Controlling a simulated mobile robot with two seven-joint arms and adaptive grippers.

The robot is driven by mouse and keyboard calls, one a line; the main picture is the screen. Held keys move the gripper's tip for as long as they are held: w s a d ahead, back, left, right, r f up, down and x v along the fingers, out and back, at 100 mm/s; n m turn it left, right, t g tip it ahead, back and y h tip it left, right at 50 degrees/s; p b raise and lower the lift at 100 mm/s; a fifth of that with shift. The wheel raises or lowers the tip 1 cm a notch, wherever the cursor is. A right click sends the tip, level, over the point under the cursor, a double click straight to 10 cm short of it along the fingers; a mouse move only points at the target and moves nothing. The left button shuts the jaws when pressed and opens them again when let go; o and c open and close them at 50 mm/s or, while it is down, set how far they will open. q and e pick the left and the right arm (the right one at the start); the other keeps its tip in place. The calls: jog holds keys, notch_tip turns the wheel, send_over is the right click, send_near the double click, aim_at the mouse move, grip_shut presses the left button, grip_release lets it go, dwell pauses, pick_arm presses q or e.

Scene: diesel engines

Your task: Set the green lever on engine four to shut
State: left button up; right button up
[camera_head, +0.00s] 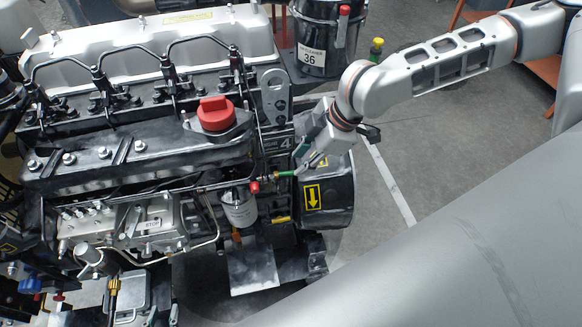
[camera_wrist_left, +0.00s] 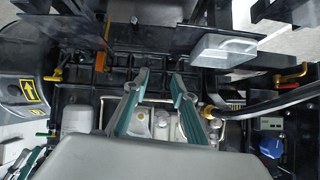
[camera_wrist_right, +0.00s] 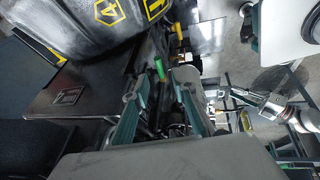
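Engine four (camera_head: 140,165) fills the left of the head view; its black plate reads "4" (camera_head: 285,143). The small green lever (camera_head: 285,174) sticks out from the engine's side, left of the black drum with a yellow arrow. My right gripper (camera_head: 301,166) is beside the lever's outer end. In the right wrist view the green lever (camera_wrist_right: 158,68) shows just ahead of the open fingers (camera_wrist_right: 157,91), between their lines; I cannot tell whether they touch. My left gripper (camera_wrist_left: 159,76) is open and empty above the engine; I cannot make it out in the head view. The lever also shows in the left wrist view (camera_wrist_left: 45,134).
The black drum (camera_head: 328,190) stands close to my right gripper. A red cap (camera_head: 216,113) tops the engine. A red-tipped fitting (camera_head: 254,187) and a filter (camera_head: 240,208) are near the lever. A container marked 36 (camera_head: 326,40) stands behind. Floor on the right (camera_head: 430,150) is clear.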

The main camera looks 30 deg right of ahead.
aim_at(290, 172)
jog(key=b+x, duration=0.1)
jog(key=x, duration=0.4)
jog(key=shift+r, duration=0.1)
grip_shut()
